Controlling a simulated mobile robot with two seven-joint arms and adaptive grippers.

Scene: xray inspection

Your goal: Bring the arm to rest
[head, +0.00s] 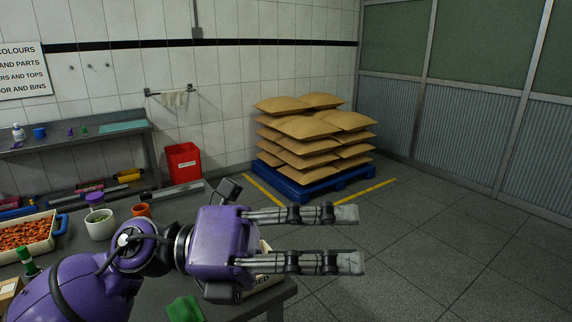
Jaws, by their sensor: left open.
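My left arm, purple, comes in from the lower left of the head view. Its gripper (352,238) points to the right, with its two long grey fingers apart and nothing between them. The fingers reach past the table's right end, over the grey floor. A box with dark lettering (262,283) is mostly hidden behind the gripper. My right gripper is not in the picture.
The dark table (235,309) holds a tray of orange pieces (26,235), a white pot (100,224), an orange cup (141,210) and a green cloth-like item (185,309). Sacks (311,132) are stacked on a blue pallet (290,187). A red bin (183,162) stands by the wall. Floor at right is clear.

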